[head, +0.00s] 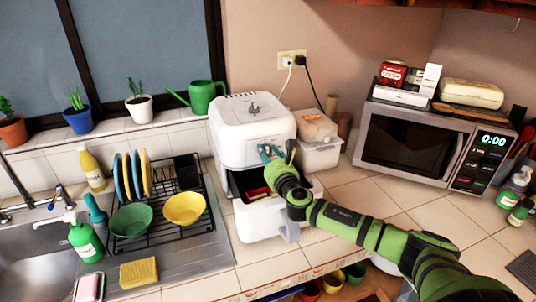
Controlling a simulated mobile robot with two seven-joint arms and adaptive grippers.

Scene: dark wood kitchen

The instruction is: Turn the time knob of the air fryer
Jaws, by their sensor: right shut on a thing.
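The white air fryer (225,129) stands on the tiled counter in the middle of the head view. A grey round mark or dial (253,106) shows on its top. Its drawer (255,222) is pulled out, with a dark inside and something red in it. My right gripper (277,151) is at the upper front of the air fryer, its fingers against the front face. It is shut on what seems to be the time knob, which the fingers hide. My left gripper is not in view.
A dish rack (160,220) with bowls and plates stands at the left of the fryer. A white container (318,152) is close behind my gripper. A microwave (418,146) stands at the right. Counter tiles (350,205) in front of the microwave are clear.

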